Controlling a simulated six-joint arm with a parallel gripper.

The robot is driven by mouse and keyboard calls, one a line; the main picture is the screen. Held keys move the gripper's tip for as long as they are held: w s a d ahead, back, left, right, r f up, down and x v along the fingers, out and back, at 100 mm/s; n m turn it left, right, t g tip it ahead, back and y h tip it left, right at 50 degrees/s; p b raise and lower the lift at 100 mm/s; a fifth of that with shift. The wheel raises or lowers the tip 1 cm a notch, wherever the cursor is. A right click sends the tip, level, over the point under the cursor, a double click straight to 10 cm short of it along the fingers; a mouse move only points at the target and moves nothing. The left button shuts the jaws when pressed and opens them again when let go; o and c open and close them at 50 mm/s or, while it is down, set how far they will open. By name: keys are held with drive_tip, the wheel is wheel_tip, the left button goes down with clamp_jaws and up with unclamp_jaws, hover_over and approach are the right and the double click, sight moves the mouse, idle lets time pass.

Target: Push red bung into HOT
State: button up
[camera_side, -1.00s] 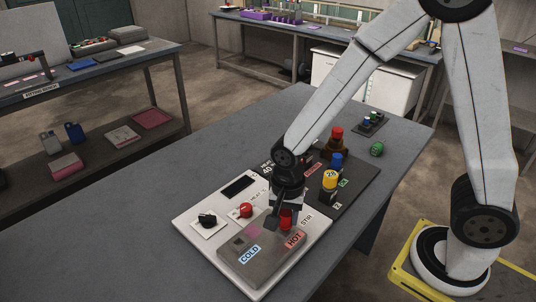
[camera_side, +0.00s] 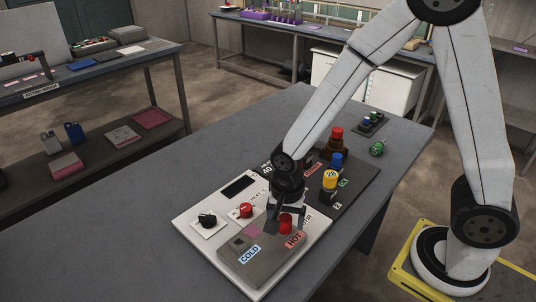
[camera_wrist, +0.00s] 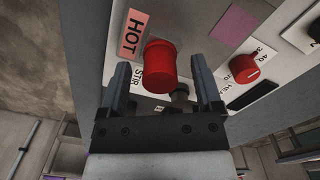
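The red bung (camera_side: 286,222) is upright at the grey block (camera_side: 262,262), just behind the HOT label (camera_side: 294,241). In the wrist view the bung (camera_wrist: 160,66) lies between the fingertips of my gripper (camera_wrist: 160,62), beside the HOT label (camera_wrist: 131,34). A gap shows on each side of it, so the gripper is open and not holding it. In the side view my gripper (camera_side: 284,224) is low over the block, pointing down. How deep the bung sits is hidden; I cannot see the hole under it.
A red knob (camera_side: 246,210) and black knob (camera_side: 207,219) stand on the white panel (camera_side: 187,228) to the left. The black rack mat (camera_side: 352,187) behind holds a yellow bottle (camera_side: 329,181), a blue one and a brown one with a red cap. The table's left side is clear.

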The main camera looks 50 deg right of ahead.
sight(285, 217)
drive_tip(key=shift+r, duration=2.5)
drive_tip(key=shift+r, duration=0.1)
wheel_tip(285, 217, up, 8)
